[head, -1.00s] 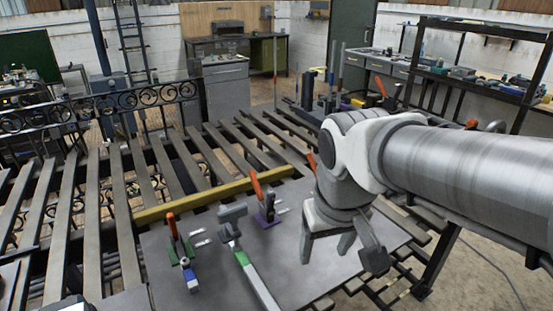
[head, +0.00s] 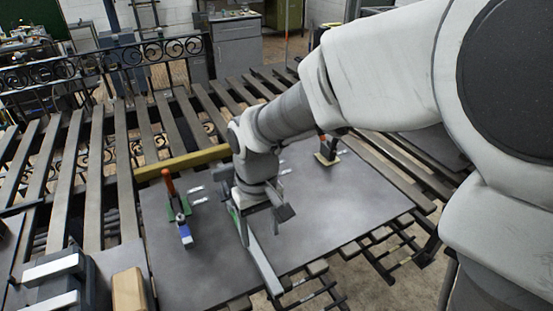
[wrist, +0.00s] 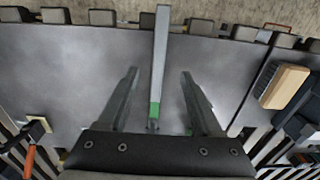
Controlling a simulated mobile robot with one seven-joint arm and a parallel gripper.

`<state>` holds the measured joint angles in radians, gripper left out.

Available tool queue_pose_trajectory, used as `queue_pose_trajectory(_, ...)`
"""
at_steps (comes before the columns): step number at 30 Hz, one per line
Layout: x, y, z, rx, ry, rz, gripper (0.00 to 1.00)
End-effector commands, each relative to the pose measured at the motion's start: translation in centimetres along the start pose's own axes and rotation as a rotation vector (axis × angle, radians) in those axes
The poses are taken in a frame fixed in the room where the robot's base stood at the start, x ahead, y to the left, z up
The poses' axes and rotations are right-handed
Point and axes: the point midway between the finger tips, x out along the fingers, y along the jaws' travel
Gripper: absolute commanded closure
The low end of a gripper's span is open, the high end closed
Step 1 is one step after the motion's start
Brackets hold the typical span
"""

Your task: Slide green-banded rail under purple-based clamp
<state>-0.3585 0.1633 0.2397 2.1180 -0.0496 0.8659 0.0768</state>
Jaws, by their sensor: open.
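The rail, a long light-grey bar, lies on the grey metal plate (head: 330,205). Its front end shows in the head view (head: 268,275), and most of it in the wrist view (wrist: 160,50). Its green band (wrist: 154,108) lies toward my gripper. My gripper (head: 258,210) is open over the rail's far part. In the wrist view my gripper's fingers (wrist: 160,78) stand on either side of the rail, with gaps and no visible contact. The purple-based clamp cannot be seen now; my arm and gripper cover that part of the plate.
A green-based clamp (head: 178,205) with an orange handle stands left of my gripper. A cream-based clamp (head: 326,152) stands behind right. A yellow bar (head: 182,162) edges the plate's back. A wooden-backed brush (head: 128,291) is front left.

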Motion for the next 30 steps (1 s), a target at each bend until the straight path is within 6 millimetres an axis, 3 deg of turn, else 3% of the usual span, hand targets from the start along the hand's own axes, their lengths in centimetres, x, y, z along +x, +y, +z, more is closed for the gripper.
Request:
queue_pose_trajectory(6, 4.7, 0.0, 0.1, 0.001, -0.006, 0.000, 0.34)
queue_pose_trajectory(15, 9.6, 0.0, 0.1, 0.000, -0.003, 0.000, 0.34)
queue_pose_trajectory(21, 10.8, 0.1, 0.0, 0.000, -0.001, 0.001, 0.34)
queue_pose_trajectory(30, 10.9, 0.1, 0.0, 0.000, 0.001, 0.001, 0.34)
